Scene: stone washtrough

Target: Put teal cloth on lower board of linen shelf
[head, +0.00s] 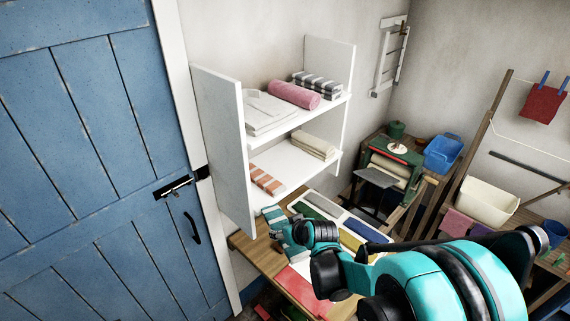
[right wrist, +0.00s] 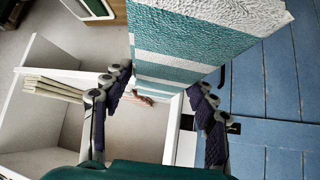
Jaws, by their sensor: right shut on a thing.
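The teal cloth (head: 274,216) is a folded bundle with teal and white stripes. My right gripper (head: 288,237) is shut on it, below and in front of the linen shelf. In the right wrist view the cloth (right wrist: 195,42) stands up between the two fingers (right wrist: 162,88). The white linen shelf (head: 222,140) has two boards. Its lower board (head: 288,168) carries an orange-striped cloth (head: 267,179) at the left and a cream folded cloth (head: 314,147) at the right, with bare board between them. My left gripper is not in view.
The upper board (head: 292,117) holds a white towel (head: 270,112), a pink roll (head: 294,95) and a grey-striped cloth (head: 318,84). Below stands a wooden table (head: 252,249) with a divided tray of coloured cloths (head: 352,226). A blue door (head: 90,150) is at the left.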

